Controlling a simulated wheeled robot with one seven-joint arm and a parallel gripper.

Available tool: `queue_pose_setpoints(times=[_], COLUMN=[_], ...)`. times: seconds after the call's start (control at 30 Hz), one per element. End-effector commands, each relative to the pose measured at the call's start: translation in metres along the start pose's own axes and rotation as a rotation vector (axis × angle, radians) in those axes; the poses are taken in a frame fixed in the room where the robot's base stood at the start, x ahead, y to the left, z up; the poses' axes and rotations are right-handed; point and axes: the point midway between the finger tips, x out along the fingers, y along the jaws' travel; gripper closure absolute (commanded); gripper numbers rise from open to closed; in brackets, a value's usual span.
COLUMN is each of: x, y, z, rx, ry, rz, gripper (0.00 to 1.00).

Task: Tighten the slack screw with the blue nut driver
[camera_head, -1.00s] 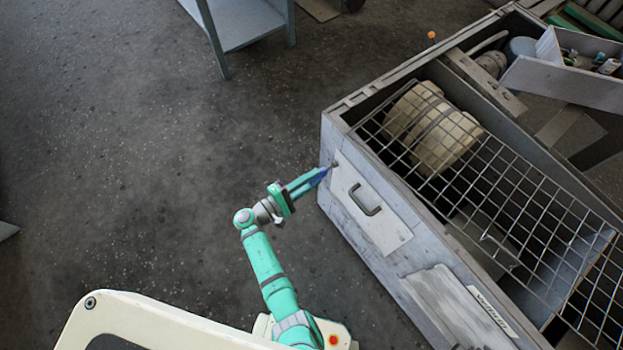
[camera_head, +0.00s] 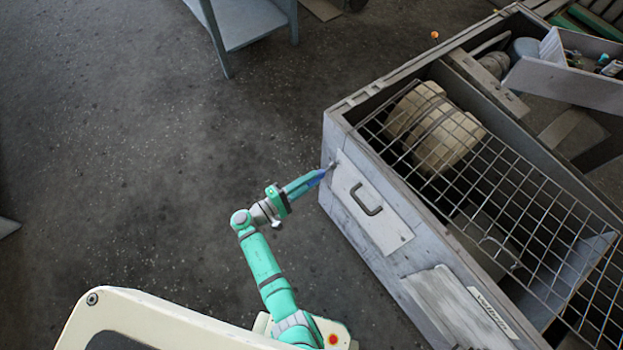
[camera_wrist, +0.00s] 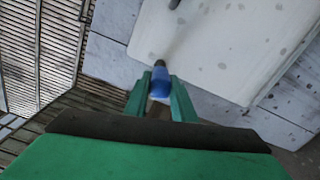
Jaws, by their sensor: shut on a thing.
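My gripper (camera_head: 306,184) is shut on the blue nut driver (camera_head: 322,174), whose tip points at the upper left corner of the pale cover plate (camera_head: 388,232) on the housing's side. In the wrist view the blue driver (camera_wrist: 160,80) sits between my green fingers (camera_wrist: 161,98), with its dark tip in front of the plate (camera_wrist: 225,45). A small grey screw or tip end (camera_head: 333,165) shows at the plate's corner. I cannot tell whether the driver is seated on the screw, and its head is hidden in the wrist view.
The grey housing (camera_head: 337,205) has a wire grille (camera_head: 490,190) over its open top, with a cream blower (camera_head: 435,128) inside. A dark handle (camera_head: 365,203) sticks out of the plate near the driver. A blue-grey table (camera_head: 240,25) stands at the back. The floor left of the housing is clear.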

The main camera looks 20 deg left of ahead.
Motion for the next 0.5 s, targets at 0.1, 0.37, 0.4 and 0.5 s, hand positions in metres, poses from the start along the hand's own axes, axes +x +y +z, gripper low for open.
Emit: queue_pose_setpoints(times=[0.1, 0.37, 0.4, 0.5], x=[-0.004, -0.013, -0.014, -0.016], y=[0.0, 0.0, 0.0, 0.0], z=[0.0, 0.0, 0.0, 0.0], rx=[0.0, 0.0, 0.0, 0.0], ry=[0.0, 0.001, 0.001, 0.0], rz=[0.0, 0.0, 0.0, 0.0], gripper=[1.0, 1.0, 1.0, 1.0])
